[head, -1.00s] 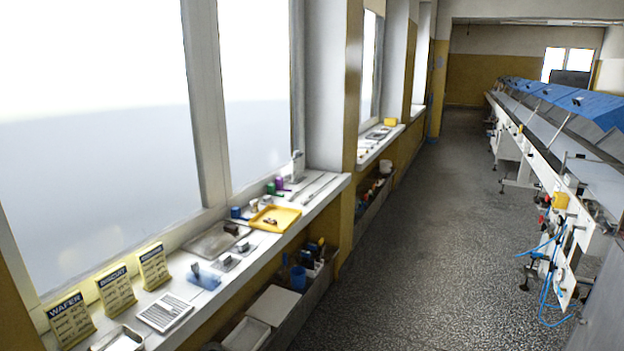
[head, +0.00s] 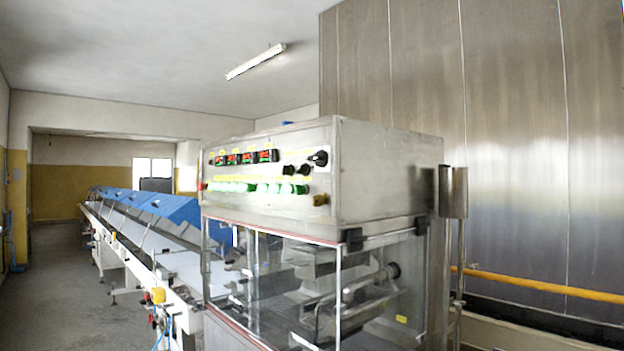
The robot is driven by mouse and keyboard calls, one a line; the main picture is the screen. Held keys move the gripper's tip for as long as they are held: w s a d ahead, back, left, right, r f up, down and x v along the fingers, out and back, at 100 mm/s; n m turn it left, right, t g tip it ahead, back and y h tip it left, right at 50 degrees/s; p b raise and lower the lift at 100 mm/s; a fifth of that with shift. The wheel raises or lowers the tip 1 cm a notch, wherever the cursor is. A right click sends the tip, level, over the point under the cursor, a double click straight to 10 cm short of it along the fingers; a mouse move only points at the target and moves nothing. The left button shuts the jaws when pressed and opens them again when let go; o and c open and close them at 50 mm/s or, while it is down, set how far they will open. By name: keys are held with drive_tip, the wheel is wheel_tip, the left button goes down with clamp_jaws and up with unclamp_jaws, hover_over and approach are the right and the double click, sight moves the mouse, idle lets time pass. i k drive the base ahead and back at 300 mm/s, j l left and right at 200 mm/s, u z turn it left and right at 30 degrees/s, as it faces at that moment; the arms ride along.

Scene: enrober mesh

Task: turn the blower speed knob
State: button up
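Two small black knobs (head: 296,170) sit side by side under the displays, and a larger black knob (head: 318,158) is at the panel's upper right. The labels are too small to read, so I cannot tell which one is the blower speed knob. My gripper is not in view.
Clear guards (head: 270,290) enclose the machine's lower part. A long conveyor line with blue covers (head: 170,208) runs back on the left. The floor (head: 60,290) at far left is free. A tall steel wall (head: 510,130) and a yellow pipe (head: 540,284) stand at right.

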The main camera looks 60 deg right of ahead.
sight(304, 169)
drive_tip(key=z, duration=2.1)
